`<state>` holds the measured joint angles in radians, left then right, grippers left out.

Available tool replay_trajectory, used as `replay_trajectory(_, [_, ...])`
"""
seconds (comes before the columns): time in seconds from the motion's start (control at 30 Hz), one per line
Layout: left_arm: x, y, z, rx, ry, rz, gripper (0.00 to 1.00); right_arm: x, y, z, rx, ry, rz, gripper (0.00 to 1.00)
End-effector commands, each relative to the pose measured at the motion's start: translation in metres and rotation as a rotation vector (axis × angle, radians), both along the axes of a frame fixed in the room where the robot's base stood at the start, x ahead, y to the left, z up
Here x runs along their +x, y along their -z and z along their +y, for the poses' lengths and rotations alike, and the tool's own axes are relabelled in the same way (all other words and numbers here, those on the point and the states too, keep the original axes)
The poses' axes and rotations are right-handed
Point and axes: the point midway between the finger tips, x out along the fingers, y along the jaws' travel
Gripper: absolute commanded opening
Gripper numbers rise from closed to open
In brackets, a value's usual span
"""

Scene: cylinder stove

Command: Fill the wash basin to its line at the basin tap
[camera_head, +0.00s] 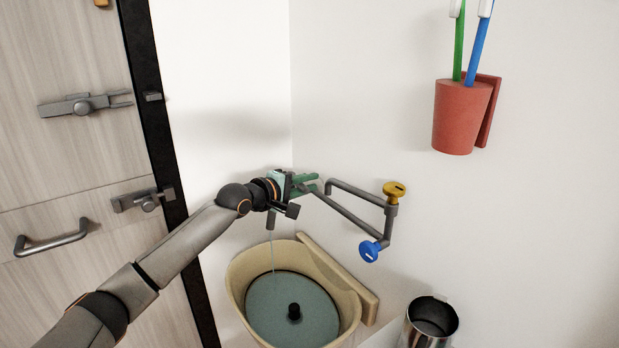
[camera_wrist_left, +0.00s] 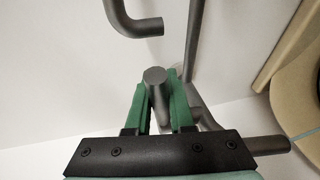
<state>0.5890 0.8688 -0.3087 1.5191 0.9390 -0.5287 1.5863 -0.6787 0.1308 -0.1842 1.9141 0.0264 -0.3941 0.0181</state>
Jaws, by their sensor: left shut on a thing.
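The tan wash basin (camera_head: 239,272) stands in the corner at the lower middle of the head view, with blue-green water (camera_head: 272,310) in it. A thin stream falls from a grey spout (camera_head: 271,218) into the basin. The grey tap pipes (camera_head: 350,217) carry a yellow knob (camera_head: 395,190) and a blue knob (camera_head: 370,251). My left gripper (camera_head: 313,183) is above the basin; its green fingers are shut on a grey tap rod (camera_wrist_left: 156,88) in the wrist view. A fill line cannot be made out. My right gripper is not in view.
A wooden door (camera_head: 62,160) with latches and a handle is at left. A metal cup (camera_head: 431,318) stands right of the basin. A red holder (camera_head: 461,117) with toothbrushes hangs upper right. A black knob-like piece (camera_head: 294,312) shows in the basin.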

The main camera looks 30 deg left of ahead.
Motion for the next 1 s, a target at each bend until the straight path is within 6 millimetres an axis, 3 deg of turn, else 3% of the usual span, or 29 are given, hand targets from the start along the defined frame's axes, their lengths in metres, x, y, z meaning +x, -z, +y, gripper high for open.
replay_trajectory(0.6, [-0.014,0.003,0.003,-0.001,0.267,-0.002,0.00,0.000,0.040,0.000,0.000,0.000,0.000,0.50])
replay_trajectory(1.0, [-0.017,0.001,0.004,0.000,0.345,-0.001,0.00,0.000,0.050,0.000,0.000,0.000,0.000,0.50])
